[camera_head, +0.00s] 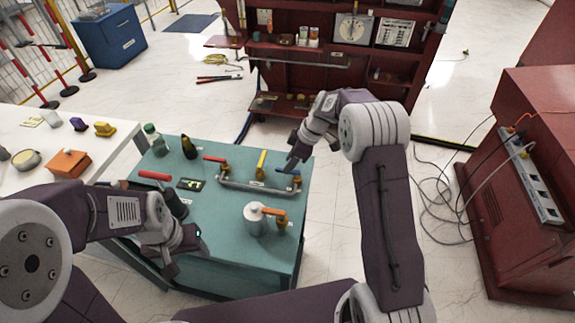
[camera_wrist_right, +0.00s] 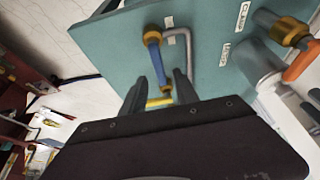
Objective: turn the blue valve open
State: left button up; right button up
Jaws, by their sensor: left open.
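The blue valve (camera_head: 288,171) is at the right end of a grey pipe (camera_head: 255,186) on the teal table. In the right wrist view its blue handle (camera_wrist_right: 156,62) runs from a brass body down towards my fingers. My right gripper (camera_head: 291,163) is at the valve; in the wrist view its two dark fingers (camera_wrist_right: 160,78) are apart, with the handle's lower end appearing between them. I cannot tell whether they touch it. My left gripper (camera_head: 188,245) is open over the table's near left part, away from the valve.
A red-handled valve (camera_head: 216,159) and a yellow-handled valve (camera_head: 261,162) share the pipe. A grey cylinder (camera_head: 256,220) with an orange-handled valve (camera_head: 275,212) stands nearer. Bottles (camera_head: 189,147) stand at the far left. The teal table (camera_head: 225,228) has clear room mid-front.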

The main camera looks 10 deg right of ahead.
jog(key=shift+x, duration=1.2)
grip_shut()
dwell(0.5)
